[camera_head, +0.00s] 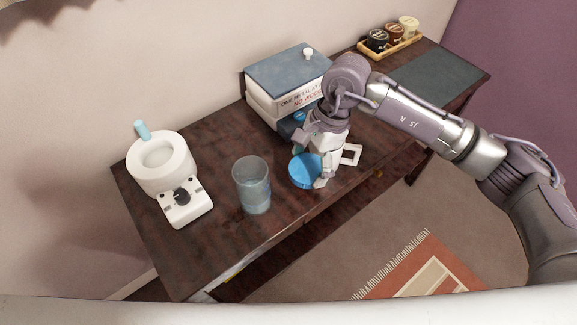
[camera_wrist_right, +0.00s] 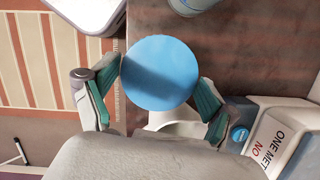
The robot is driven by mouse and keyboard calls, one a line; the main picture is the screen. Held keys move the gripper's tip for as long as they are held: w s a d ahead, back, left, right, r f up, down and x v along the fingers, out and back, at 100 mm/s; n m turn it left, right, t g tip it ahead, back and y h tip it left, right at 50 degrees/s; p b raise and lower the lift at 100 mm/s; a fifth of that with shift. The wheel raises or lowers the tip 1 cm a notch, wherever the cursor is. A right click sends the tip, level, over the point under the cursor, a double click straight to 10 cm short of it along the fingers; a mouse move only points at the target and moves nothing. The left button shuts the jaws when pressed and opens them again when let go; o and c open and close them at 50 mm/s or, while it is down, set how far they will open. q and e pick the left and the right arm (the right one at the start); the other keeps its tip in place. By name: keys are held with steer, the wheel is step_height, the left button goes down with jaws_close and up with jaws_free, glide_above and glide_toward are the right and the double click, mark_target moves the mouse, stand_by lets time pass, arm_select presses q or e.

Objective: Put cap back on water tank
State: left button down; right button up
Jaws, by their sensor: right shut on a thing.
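The cap (camera_head: 304,171) is a blue disc. My right gripper (camera_head: 310,167) is shut on it and holds it by opposite edges, to the right of the water tank. The cap also shows in the wrist view (camera_wrist_right: 160,74), face on between the two fingers. The water tank (camera_head: 252,187) appears to be the clear, bluish cylinder standing upright on the table. Its top rim looks uncovered, and the cap is apart from it. Part of the tank shows at the top edge of the wrist view (camera_wrist_right: 193,5). My left gripper is not in view.
A white appliance (camera_head: 184,203) with a dark dial stands left of the tank on the dark wooden table (camera_head: 218,150). Thick books (camera_head: 285,75) lie behind my gripper. A white square loop (camera_head: 351,155) shows beside it. A tray of jars (camera_head: 390,44) is farther back.

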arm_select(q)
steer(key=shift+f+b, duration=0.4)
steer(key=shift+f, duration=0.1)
arm_select(e)
steer(key=s+d+r, duration=0.2)
steer(key=d+r, duration=0.1)
steer(key=d, duration=0.3)
steer(key=shift+r, duration=0.4)
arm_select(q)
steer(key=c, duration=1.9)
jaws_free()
arm_select(e)
steer(key=shift+a, duration=0.1)
